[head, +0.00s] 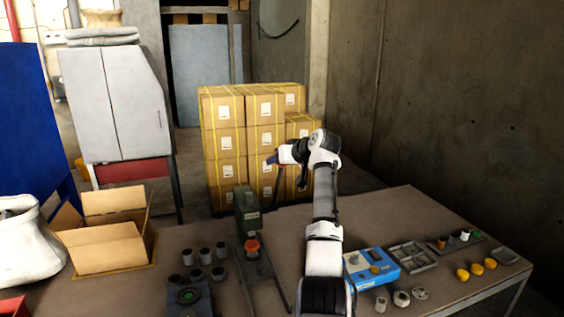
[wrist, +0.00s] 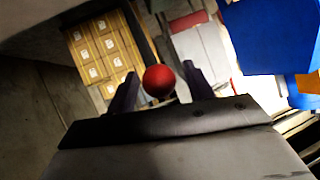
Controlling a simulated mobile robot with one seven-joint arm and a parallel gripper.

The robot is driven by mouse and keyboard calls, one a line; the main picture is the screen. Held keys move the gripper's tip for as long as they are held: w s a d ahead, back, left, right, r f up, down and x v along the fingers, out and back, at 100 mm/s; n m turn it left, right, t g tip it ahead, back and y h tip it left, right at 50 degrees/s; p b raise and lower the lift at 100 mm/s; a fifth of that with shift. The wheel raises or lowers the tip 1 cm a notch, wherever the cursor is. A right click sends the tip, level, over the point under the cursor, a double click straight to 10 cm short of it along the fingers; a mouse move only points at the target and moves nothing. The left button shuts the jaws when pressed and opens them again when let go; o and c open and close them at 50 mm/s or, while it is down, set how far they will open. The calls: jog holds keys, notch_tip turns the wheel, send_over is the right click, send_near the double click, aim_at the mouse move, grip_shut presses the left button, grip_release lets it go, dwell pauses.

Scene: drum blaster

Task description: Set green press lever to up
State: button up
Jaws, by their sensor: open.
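The green press (head: 247,210) stands on the table, left of my arm, with an orange part (head: 252,248) below its head. A thin dark rod (head: 277,188) rises beside the press to my gripper (head: 272,160); it looks like the press lever, standing steeply. In the wrist view, a red ball knob (wrist: 158,81) shows between the two dark fingers of my gripper (wrist: 160,88). The fingers are open, with a visible gap to the knob on each side. The lever shaft below the knob is hidden in the wrist view.
An open cardboard box (head: 105,245) and several dark cups (head: 204,256) lie left of the press. A blue box (head: 371,267), a grey tray (head: 412,257) and yellow parts (head: 476,269) are to the right. Stacked cartons (head: 226,140) stand behind the table.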

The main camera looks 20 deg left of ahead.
jog(key=shift+s+d, duration=0.1)
jog(key=shift+s+d+r+b, duration=0.1)
jog(key=shift+s+d+b, duration=0.05)
jog(key=shift+d+b, duration=0.15)
jog(key=b+v, duration=0.5)
jog(key=v, duration=0.8)
jog(key=shift+a+r, duration=0.1)
jog(key=shift+r, duration=0.05)
